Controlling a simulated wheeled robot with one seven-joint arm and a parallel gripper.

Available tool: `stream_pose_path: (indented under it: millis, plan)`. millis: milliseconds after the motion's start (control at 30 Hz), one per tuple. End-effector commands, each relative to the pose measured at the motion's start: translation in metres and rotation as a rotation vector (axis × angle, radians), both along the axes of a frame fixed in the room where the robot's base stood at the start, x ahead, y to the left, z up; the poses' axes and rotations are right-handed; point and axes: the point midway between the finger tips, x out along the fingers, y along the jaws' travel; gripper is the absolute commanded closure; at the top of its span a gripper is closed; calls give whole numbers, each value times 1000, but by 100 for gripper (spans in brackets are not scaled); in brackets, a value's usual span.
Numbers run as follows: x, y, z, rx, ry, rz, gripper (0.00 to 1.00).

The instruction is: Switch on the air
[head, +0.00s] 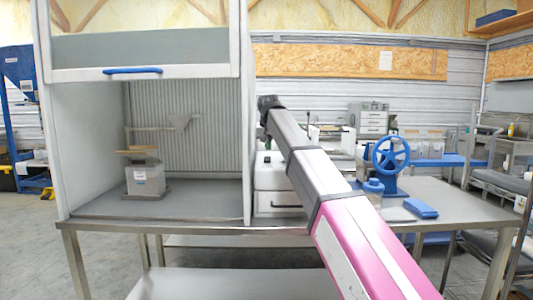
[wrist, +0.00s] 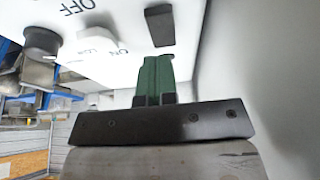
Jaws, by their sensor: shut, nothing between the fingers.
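A white panel (wrist: 110,20) with printed OFF and ON lettering fills the upper part of the wrist view. On it are a dark block-like switch part (wrist: 160,25), a pale raised part (wrist: 97,42) near the ON label, and a grey round knob (wrist: 40,40). My gripper (wrist: 158,60) has its green fingers together, with nothing between them. The fingertips are just below the dark part in the picture; I cannot tell if they touch it. In the head view my arm reaches to the hood's right side wall (head: 247,120), and the fingers are hidden there.
The hood's sash has a blue handle (head: 132,70); a small scale (head: 145,178) stands inside. Right of the hood, the table holds a white box (head: 275,185), a blue handwheel (head: 391,154) and a blue block (head: 420,208). A pale wall (wrist: 250,80) is close at the wrist view's right.

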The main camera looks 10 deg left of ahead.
Motion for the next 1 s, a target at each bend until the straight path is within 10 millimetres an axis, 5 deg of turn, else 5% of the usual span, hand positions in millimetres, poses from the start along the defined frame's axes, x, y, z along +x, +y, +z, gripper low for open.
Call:
stream_pose_path:
  millis: [300, 500, 1000]
  plan:
    - [-22, -6, 63, 1, -2, 0, 100]
    - [-32, -8, 88, 0, -1, 0, 100]
    - [-36, -9, 97, 0, 0, 0, 100]
